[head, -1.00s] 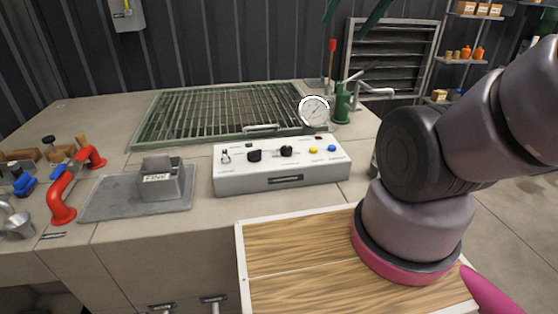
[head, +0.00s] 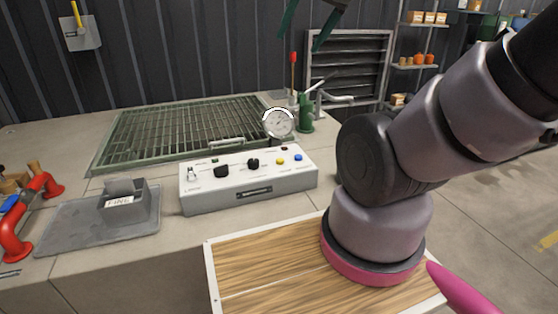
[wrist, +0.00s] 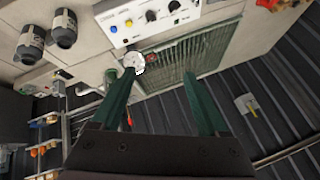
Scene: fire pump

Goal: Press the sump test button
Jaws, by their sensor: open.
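A white control box (head: 225,200) stands on the bench. Its sloped top carries a yellow button (head: 280,161), a blue button (head: 298,158), two black knobs (head: 253,163) and a toggle switch (head: 192,173). The labels are too small to read, so I cannot tell which button is the sump test. My gripper (head: 308,30) is open and empty, at the top edge of the head view, above and beyond the box. In the wrist view the green fingers (wrist: 160,75) are spread, with the box (wrist: 140,28), blue button (wrist: 113,29) and yellow button (wrist: 128,22) beyond them, apart.
A round gauge (head: 278,122) and a green pump (head: 306,112) stand behind the box. A green grate (head: 185,130) lies behind to the left. A grey tray (head: 70,232) holds a bin marked FINE (head: 120,200).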

